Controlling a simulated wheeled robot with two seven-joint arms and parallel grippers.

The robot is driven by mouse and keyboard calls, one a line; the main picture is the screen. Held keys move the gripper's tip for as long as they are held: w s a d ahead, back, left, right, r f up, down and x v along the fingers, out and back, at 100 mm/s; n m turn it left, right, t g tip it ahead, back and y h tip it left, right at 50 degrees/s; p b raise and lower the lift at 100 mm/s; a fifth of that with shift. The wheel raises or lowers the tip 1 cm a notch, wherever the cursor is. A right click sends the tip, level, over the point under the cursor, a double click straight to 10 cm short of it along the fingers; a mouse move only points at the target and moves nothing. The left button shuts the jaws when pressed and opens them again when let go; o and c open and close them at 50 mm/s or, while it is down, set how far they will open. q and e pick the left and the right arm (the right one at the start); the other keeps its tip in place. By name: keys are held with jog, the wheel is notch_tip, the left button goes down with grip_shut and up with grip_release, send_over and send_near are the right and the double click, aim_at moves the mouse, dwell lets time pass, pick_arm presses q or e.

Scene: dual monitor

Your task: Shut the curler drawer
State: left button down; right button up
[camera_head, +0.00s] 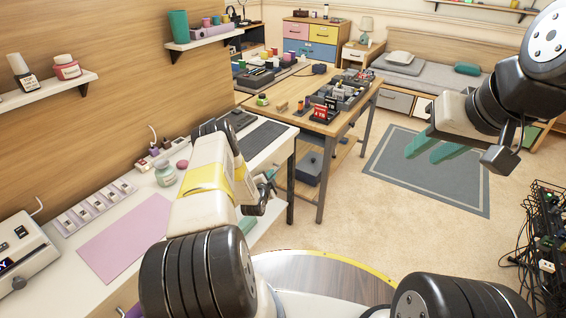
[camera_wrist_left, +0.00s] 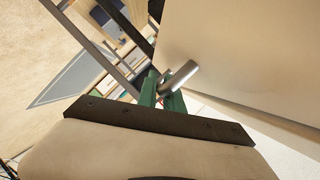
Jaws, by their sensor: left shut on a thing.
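My left gripper (camera_wrist_left: 162,92) has its green fingers closed around a short metal handle (camera_wrist_left: 180,74) in the left wrist view. The handle is at the edge of a pale, plain panel (camera_wrist_left: 240,50), which appears to be the drawer front. In the head view my left arm reaches over the front edge of the white desk (camera_head: 268,152), and the arm hides most of the drawer area. How far the drawer stands out cannot be told. My right gripper (camera_head: 432,150) is raised over the floor at the right, its green fingers apart and empty.
A pink mat (camera_head: 125,238) and a glass jar (camera_head: 165,174) are on the white desk. A wooden table (camera_head: 330,122) crowded with small items stands behind it. A grey rug (camera_head: 420,175) lies on open floor. A rack with cables (camera_head: 545,240) is at the right.

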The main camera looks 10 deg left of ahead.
pick_arm(q)
jog(key=c, duration=1.8)
grip_release()
jog(key=shift+a, duration=0.3)
jog(key=shift+o, duration=0.2)
jog(key=v, duration=0.7)
jog(key=shift+s, duration=0.35)
jog(key=shift+d+r, duration=0.1)
